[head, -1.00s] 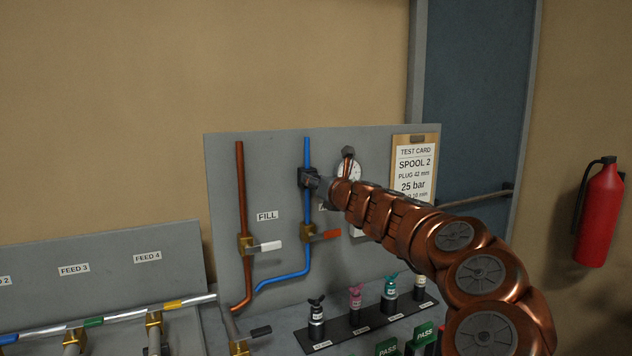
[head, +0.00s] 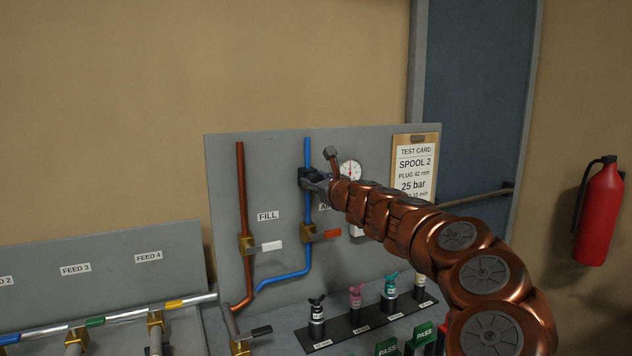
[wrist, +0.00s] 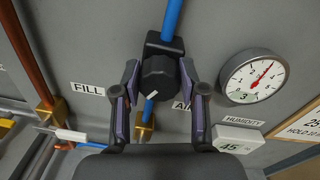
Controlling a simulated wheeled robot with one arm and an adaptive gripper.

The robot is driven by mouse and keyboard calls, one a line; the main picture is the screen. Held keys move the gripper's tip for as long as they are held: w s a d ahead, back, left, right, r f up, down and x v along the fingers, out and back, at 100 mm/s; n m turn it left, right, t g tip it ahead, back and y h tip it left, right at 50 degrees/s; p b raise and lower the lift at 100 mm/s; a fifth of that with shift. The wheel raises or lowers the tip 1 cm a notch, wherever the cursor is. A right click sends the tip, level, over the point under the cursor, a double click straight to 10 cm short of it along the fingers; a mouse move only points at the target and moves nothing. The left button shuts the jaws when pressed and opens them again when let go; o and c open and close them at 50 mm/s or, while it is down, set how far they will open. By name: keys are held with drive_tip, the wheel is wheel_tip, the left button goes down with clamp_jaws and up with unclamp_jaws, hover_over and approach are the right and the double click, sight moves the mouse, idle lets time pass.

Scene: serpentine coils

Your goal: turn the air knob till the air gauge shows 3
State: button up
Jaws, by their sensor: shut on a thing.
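The air knob (wrist: 158,78) is a dark knob with a white mark, on a black block on the blue pipe. My gripper (wrist: 159,84) has its two fingers on either side of the knob and is shut on it. In the head view my gripper (head: 314,182) reaches the block on the blue pipe and partly hides it. The round white air gauge (wrist: 255,77) is right of the knob in the wrist view, its red needle pointing to the upper right. A 3 shows low on its face; the scale is too small to read surely. The gauge also shows in the head view (head: 350,171), partly behind my arm.
Below the knob are a red-handled valve (head: 322,235) and a white-handled FILL valve (head: 262,245). A humidity display (wrist: 238,138) sits under the gauge. A test card (head: 415,170) hangs at right. Several small plugs (head: 389,295) stand on the bench.

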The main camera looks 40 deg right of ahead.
drive_tip(key=shift+n, duration=0.5)
drive_tip(key=o, duration=1.1)
drive_tip(key=shift+o, duration=0.2)
drive_tip(key=shift+s, duration=0.1)
drive_tip(key=v, duration=1.2)
drive_tip(key=shift+a, duration=0.1)
